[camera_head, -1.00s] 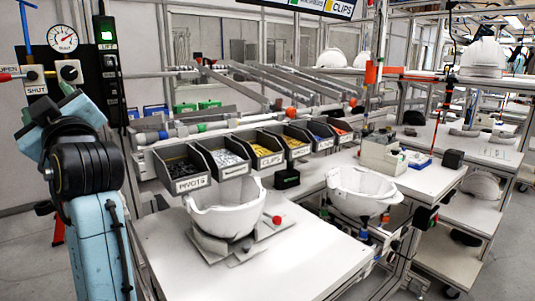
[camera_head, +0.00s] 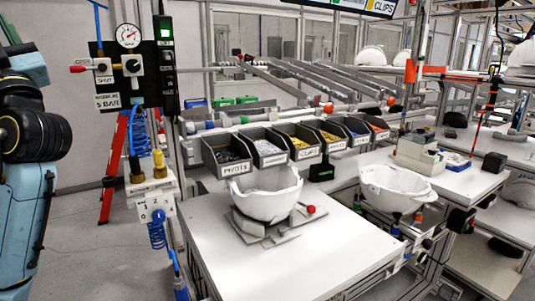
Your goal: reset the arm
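My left arm, blue with black joints, stands at the left edge of the head view. Its gripper is not visible; only arm links show. My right arm and gripper are out of view. A white helmet shell (camera_head: 266,195) sits open side up on a grey fixture (camera_head: 262,231) on the near white table (camera_head: 290,268). A second white helmet shell (camera_head: 392,187) sits on a stand to its right. Neither shell is touched by an arm in view.
Several black part bins (camera_head: 227,155) line the table's back, the leftmost labelled PIVOTS. A valve panel with a gauge (camera_head: 128,37) hangs at upper left, above a red ladder (camera_head: 113,165) and a hose fitting post (camera_head: 152,190). The table's front is clear.

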